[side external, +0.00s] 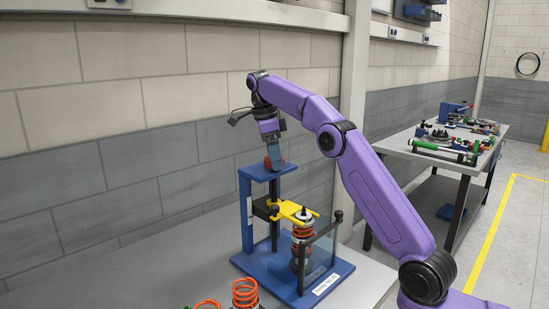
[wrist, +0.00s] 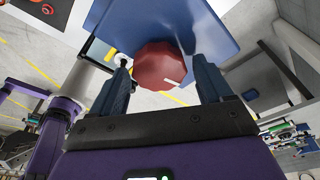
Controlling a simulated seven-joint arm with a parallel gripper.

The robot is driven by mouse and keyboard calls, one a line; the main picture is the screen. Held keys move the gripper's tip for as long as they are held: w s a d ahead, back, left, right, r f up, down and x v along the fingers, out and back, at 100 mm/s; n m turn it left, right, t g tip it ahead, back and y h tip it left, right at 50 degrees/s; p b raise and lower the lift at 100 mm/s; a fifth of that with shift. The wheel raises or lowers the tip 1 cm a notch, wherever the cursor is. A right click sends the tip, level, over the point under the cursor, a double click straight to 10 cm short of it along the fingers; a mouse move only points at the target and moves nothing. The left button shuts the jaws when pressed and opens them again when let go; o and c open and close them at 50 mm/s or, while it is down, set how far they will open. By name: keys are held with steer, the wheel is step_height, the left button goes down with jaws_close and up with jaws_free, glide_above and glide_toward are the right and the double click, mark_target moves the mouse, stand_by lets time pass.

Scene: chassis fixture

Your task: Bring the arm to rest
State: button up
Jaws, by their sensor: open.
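My gripper (side external: 273,148) points down just above the blue top plate (side external: 266,171) of the chassis fixture. In the wrist view, my gripper (wrist: 161,75) has its two blue fingers apart, one on either side of a red faceted knob (wrist: 160,66). I cannot tell whether either finger touches the knob. In the side view the knob (side external: 267,163) shows only partly, at the fingertips on the plate. The purple arm reaches over from the right, bent at the elbow.
Below the plate, the fixture holds an orange spring (side external: 302,232) under a yellow bracket (side external: 293,211), beside a clear guard. Loose orange springs (side external: 245,292) stand at the bench's front. A second table (side external: 455,150) with tools stands at the right. The wall is behind.

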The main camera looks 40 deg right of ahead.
steer(key=shift+m, duration=1)
steer(key=c, duration=1)
steer(key=n, duration=0.7)
steer(key=shift+t+h, duration=0.3)
steer(key=shift+t, duration=0.1)
steer(key=n+t, duration=0.1)
steer(key=n, duration=0.6)
steer(key=n+t, duration=0.1)
steer(key=n, duration=0.2)
steer(key=shift+n, duration=0.3)
